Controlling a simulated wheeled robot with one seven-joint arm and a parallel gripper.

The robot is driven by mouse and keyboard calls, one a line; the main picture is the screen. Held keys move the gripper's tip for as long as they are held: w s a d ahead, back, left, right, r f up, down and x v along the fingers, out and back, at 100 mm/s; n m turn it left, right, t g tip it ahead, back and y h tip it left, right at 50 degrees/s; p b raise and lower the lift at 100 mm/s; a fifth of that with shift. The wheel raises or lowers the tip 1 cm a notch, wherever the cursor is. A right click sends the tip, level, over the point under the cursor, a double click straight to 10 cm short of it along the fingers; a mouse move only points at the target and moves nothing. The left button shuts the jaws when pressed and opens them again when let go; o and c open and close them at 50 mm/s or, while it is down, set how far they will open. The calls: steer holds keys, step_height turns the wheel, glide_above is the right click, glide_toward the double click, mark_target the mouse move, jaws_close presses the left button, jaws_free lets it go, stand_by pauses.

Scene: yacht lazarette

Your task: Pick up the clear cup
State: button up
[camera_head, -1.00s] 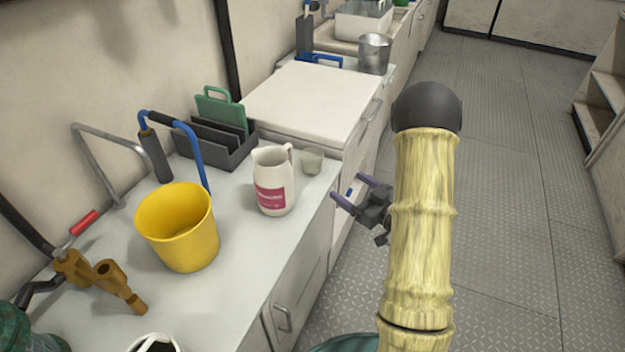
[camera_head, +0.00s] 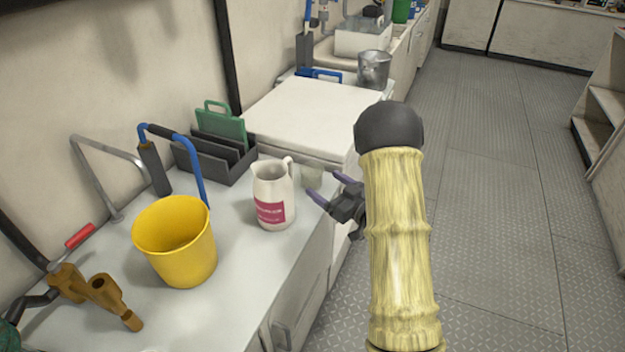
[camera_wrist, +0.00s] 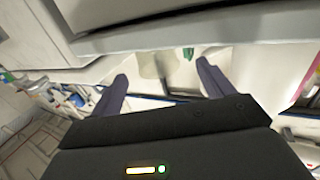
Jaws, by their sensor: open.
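The small clear cup (camera_head: 312,176) stands on the light counter (camera_head: 243,256), just right of the white pitcher and close to the counter's right edge. My gripper (camera_head: 322,187) is open and empty at that edge, its two purple-grey fingers pointing left toward the cup. One finger is near the cup's right side and the other is in front of it. In the wrist view the gripper (camera_wrist: 162,70) shows its fingers spread, with a pale, see-through shape between and beyond them that looks like the cup (camera_wrist: 152,64). I cannot tell whether they touch.
The white pitcher (camera_head: 272,190) with a pink label stands just left of the cup. A yellow bucket (camera_head: 176,245), a dark rack (camera_head: 218,158) with a green board, and a brown tool (camera_head: 105,292) are further left. A raised white lid (camera_head: 310,112) lies behind. The floor at right is clear.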

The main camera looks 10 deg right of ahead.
mark_target(306, 169)
steer(key=shift+x, duration=1.7)
steer(key=shift+a, duration=0.1)
steer(key=x, duration=0.2)
steer(key=b+x, duration=0.1)
steer(key=x, duration=0.2)
steer(key=shift+w+d, duration=0.2)
steer(key=shift+c, duration=0.2)
steer(key=c, duration=1)
